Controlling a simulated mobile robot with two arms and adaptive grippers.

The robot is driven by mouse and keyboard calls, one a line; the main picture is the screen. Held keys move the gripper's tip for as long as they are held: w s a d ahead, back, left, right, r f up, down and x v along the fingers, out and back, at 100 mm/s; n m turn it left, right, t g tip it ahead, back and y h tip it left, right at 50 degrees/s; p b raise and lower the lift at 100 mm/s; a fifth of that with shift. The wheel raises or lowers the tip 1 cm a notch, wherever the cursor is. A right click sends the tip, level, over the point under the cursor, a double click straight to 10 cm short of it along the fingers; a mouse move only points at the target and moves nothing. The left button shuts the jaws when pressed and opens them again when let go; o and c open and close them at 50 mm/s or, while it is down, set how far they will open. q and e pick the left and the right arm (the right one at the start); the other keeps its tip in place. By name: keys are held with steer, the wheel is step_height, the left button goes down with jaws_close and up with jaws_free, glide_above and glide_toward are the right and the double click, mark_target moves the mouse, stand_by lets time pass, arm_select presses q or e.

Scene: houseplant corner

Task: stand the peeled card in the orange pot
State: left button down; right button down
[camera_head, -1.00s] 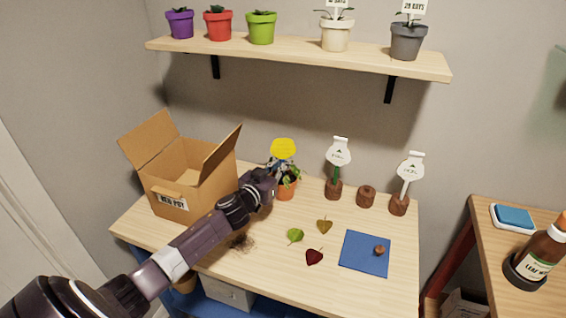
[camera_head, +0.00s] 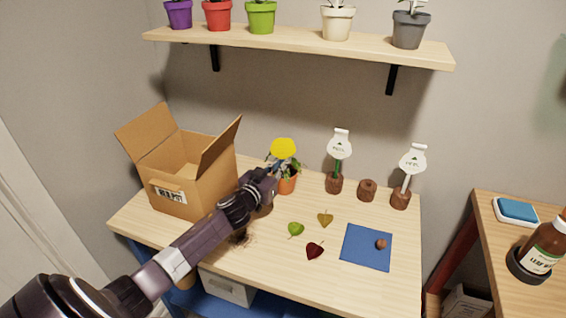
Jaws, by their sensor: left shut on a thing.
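The orange pot (camera_head: 287,186) with a green plant stands at the back of the table, right of the cardboard box. A yellow round card (camera_head: 283,149) shows upright just above the pot and plant. My left gripper (camera_head: 277,166) is shut on the yellow card at its lower part. Whether the card's lower end is in the pot's soil is hidden by the gripper and leaves. My right gripper is not in view.
An open cardboard box (camera_head: 190,175) stands left of my arm. Two white cards (camera_head: 339,145) (camera_head: 412,160) stand in brown holders, with a brown plug (camera_head: 367,190) between. Loose leaves (camera_head: 315,250) and a blue mat (camera_head: 367,248) lie in front. Pots stand on the shelf (camera_head: 300,45).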

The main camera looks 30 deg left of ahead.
arm_select(q)
steer(key=c, duration=2)
jaws_free()
steer(key=shift+c, duration=0.2)
steer(key=s+p, duration=0.4)
steer(key=s, duration=0.6)
steer(key=shift+d+r, duration=0.45)
